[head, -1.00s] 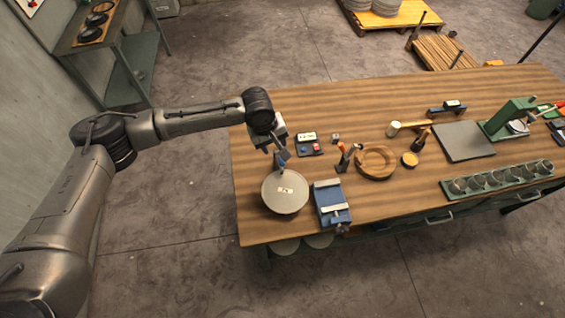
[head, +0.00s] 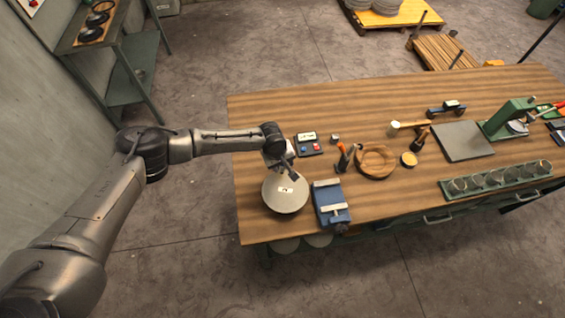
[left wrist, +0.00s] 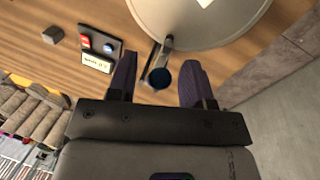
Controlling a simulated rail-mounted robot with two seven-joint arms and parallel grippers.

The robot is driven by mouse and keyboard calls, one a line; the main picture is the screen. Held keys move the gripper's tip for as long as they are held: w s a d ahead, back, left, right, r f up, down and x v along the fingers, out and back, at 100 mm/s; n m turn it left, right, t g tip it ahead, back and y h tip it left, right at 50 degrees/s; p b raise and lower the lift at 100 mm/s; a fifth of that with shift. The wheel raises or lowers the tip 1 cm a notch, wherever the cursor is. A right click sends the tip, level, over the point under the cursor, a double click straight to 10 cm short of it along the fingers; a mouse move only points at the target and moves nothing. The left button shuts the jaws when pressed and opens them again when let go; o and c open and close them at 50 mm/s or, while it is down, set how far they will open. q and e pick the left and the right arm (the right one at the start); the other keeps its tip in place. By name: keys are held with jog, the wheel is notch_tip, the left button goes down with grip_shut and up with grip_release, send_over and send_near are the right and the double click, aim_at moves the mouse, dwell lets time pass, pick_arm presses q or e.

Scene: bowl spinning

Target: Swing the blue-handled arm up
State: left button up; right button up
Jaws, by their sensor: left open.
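The blue-handled arm (left wrist: 166,46) shows in the left wrist view as a thin metal bar beside a pale round disc (left wrist: 190,20). Its round blue knob (left wrist: 161,79) is between the two dark finger pads of my left gripper (left wrist: 158,70), with a gap on both sides. My left gripper (head: 288,168) is open and sits at the back edge of the disc (head: 285,196) in the head view. There it hides the blue-handled arm. My right gripper is not in view.
A blue vise-like fixture (head: 331,206) stands just right of the disc. A small panel with red and blue buttons (head: 309,146) lies behind it.

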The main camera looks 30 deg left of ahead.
pick_arm(q)
jog(key=shift+f, duration=0.2)
jog(key=shift+c, duration=0.4)
grip_shut()
